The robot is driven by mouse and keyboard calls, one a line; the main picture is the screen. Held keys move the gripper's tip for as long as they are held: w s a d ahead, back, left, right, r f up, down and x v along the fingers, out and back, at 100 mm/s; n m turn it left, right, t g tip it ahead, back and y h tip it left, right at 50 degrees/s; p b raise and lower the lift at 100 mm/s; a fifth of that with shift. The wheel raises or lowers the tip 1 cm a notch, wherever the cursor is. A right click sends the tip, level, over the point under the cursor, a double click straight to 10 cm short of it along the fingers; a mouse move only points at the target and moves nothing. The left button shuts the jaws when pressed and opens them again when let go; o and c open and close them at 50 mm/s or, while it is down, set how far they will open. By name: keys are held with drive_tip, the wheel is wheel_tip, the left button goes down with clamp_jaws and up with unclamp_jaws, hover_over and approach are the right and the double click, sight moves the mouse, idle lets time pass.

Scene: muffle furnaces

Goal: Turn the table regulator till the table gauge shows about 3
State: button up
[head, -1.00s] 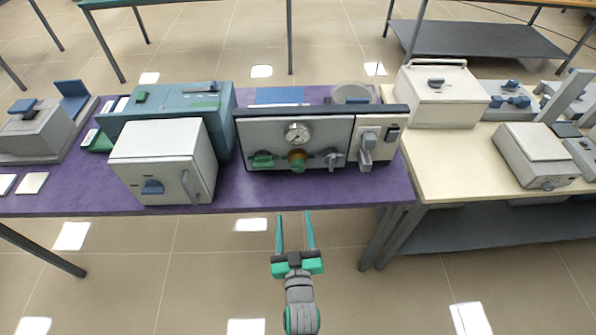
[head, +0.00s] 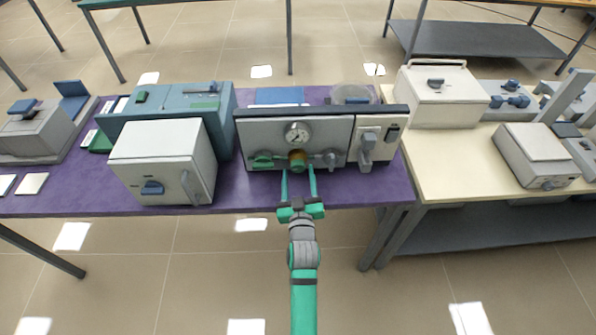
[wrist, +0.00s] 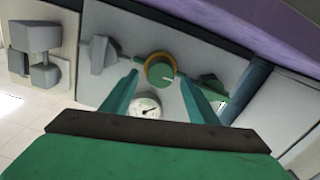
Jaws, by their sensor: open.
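The table regulator (head: 297,161) is a round knob with a green face and a yellow-brown ring, on the front of a grey panel (head: 330,130). It also shows in the wrist view (wrist: 160,70), with a pale mark on its face. The table gauge (head: 297,134) is a white dial just above it; it shows in the wrist view (wrist: 145,105), but its reading is too small to tell. My gripper (head: 299,172) is open, its fingertips just in front of and below the regulator. In the wrist view the fingers (wrist: 165,82) lie either side of the knob, with nothing visibly held.
A green valve handle (head: 262,160) sits left of the regulator and a grey one (head: 331,160) right of it, both close to my fingers. A white furnace (head: 160,160) stands left on the purple table (head: 245,190). A switch box (head: 375,138) is at the panel's right.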

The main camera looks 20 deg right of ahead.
drive_tip(key=shift+x, duration=0.95)
drive_tip(key=c, duration=1)
drive_tip(key=shift+c, duration=0.2)
